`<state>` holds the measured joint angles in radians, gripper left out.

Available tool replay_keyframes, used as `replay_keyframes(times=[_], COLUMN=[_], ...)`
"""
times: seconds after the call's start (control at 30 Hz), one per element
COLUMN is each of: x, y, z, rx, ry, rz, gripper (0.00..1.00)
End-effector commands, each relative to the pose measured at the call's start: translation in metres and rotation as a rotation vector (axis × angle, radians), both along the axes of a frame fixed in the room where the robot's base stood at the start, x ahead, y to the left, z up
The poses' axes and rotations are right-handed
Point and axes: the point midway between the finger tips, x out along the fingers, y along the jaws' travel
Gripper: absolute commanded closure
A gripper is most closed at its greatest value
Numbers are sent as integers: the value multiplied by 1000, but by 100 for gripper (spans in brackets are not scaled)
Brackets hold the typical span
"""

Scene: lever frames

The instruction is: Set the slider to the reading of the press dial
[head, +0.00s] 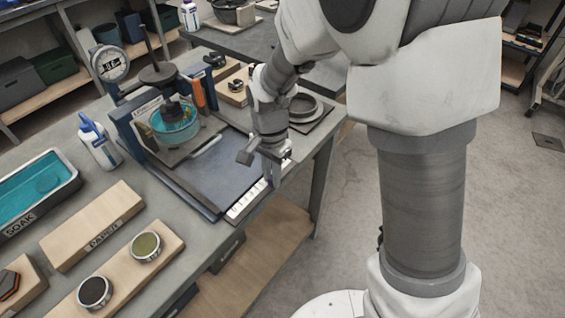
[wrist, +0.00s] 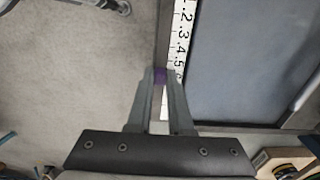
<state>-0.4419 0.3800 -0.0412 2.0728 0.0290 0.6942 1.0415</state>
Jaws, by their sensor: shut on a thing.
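The press (head: 165,115) stands on the bench with a round white dial (head: 109,65) at its upper left; its reading is too small to make out. A white number scale (head: 246,200) runs along the right edge of the press base. In the wrist view the scale (wrist: 180,45) shows marks from about .2 to .6. My gripper (head: 273,180) is low at this edge. In the wrist view my gripper (wrist: 160,76) is shut on a small purple slider piece (wrist: 160,74), beside the scale near the .5 to .6 marks. The fingers hide most of the slider.
A round dish (head: 303,106) sits behind my gripper. Open floor (head: 330,220) lies right of the bench edge.

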Motion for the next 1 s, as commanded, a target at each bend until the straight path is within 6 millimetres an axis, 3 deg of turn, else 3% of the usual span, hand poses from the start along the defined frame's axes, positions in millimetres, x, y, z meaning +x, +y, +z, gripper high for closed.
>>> replay_keyframes(times=[0.3,0.33,0.5,0.83,1.0], x=[0,0,0,0,1], y=[0,0,0,0,0], z=[1,1,1,4,28], rx=[-1,-1,-1,-1,0], ry=[-8,-8,-7,-7,-9], rz=[-3,-3,-3,-2,-2], gripper=[100,78,51,51,51])
